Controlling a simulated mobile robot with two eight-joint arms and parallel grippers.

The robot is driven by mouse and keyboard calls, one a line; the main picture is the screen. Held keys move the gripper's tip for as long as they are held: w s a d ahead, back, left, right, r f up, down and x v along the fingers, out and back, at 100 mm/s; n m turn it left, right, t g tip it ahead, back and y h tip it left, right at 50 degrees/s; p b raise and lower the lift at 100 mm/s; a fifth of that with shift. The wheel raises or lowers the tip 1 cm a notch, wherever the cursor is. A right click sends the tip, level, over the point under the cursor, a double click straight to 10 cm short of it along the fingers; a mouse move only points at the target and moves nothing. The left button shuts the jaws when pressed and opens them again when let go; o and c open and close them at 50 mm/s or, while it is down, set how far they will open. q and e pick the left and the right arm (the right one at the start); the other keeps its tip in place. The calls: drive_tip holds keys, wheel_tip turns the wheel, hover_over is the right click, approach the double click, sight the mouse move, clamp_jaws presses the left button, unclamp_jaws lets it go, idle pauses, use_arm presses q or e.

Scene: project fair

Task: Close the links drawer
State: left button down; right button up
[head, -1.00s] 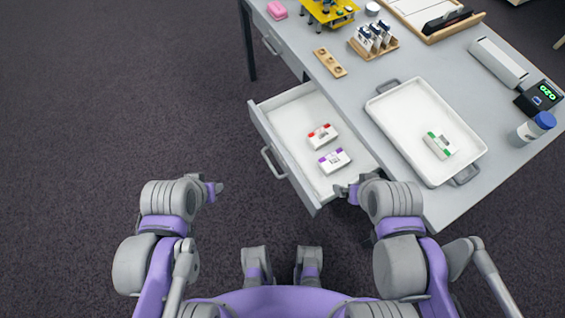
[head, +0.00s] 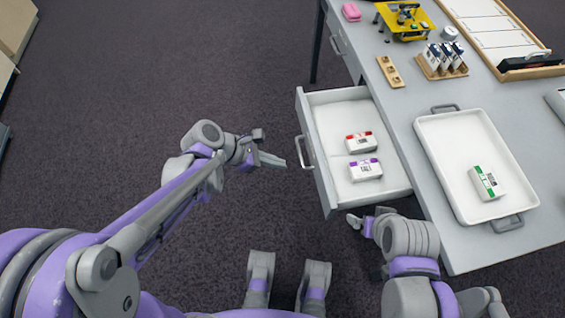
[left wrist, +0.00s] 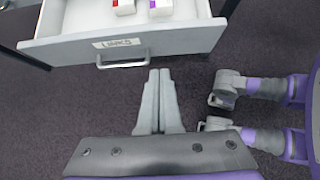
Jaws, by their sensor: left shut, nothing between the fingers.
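The links drawer (head: 311,158) is pulled out from the desk; its label reads "LINKS" on the drawer front (left wrist: 170,43) in the left wrist view. Its handle (head: 305,152) faces left in the head view. Inside lie a red-marked box (head: 361,143) and a purple-marked box (head: 365,170). My left gripper (head: 284,163) is shut and empty, just short of the handle; in the left wrist view its fingertips (left wrist: 160,72) are just below the handle (left wrist: 122,62), apart from it. My right gripper (head: 360,221) is by the drawer's near front corner; its jaws are unclear.
The desk (head: 405,107) holds a white tray (head: 443,150) with a green-marked box (head: 486,183), a wooden block (head: 390,71), a rack of bottles (head: 443,62) and a yellow device (head: 405,19). A second, shut drawer (head: 341,50) lies beyond. The floor left of the drawer is clear.

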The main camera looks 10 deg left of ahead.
sight(319, 168)
use_arm(q)
drive_tip(key=shift+w+d+f+b, duration=0.25)
drive_tip(key=shift+w+d+f, duration=0.2)
drive_tip(key=shift+d+f, duration=0.75)
drive_tip(key=shift+w+d+f+b, duration=0.3)
drive_tip(key=shift+w+d+f, duration=0.25)
drive_tip(key=shift+d, duration=1.25)
drive_tip(key=shift+w+d+f+b, duration=0.35)
drive_tip(key=shift+d+f, duration=0.55)
drive_tip(key=shift+d, duration=0.6)
drive_tip(key=shift+w+d, duration=0.1)
drive_tip(key=w+d, duration=0.2)
drive_tip(key=d, duration=0.5)
drive_tip(key=w+d, duration=0.2)
drive_tip(key=d, duration=0.5)
drive_tip(key=w+d, duration=0.2)
drive_tip(key=d, duration=0.5)
drive_tip(key=shift+w+b, duration=0.3)
drive_tip(key=shift+w, duration=0.1)
